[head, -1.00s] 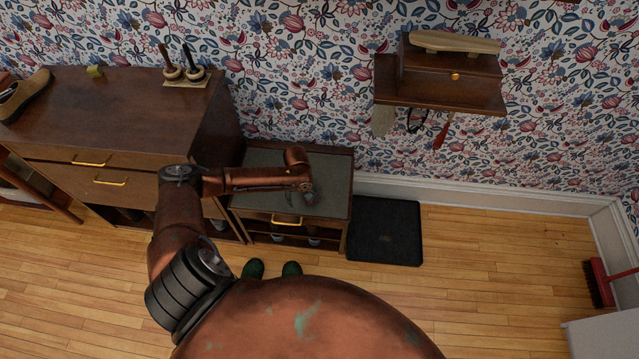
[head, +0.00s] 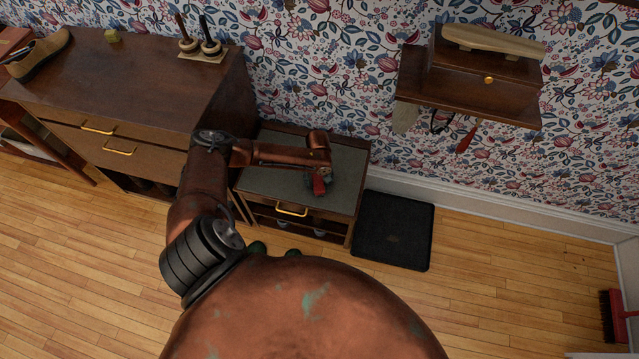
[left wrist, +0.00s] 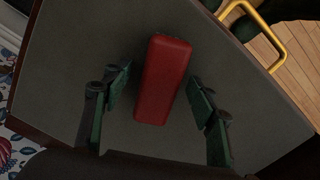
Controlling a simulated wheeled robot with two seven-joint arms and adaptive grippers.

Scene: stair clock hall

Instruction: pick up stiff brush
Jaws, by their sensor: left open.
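The stiff brush (left wrist: 163,80) shows as a red oblong block lying on the grey top of the low bench (head: 345,177); no bristles are visible. My left gripper (left wrist: 158,103) is open, with its green fingers on either side of the block and visible gaps on both sides. My right gripper is not in view.
A taller cabinet (head: 130,75) with ring stands (head: 200,45) on top is left of the bench. A wall shelf (head: 470,100) with a box and hanging items is to the right. A black mat (head: 393,230) lies on the floor beside the bench. Open floor is at right.

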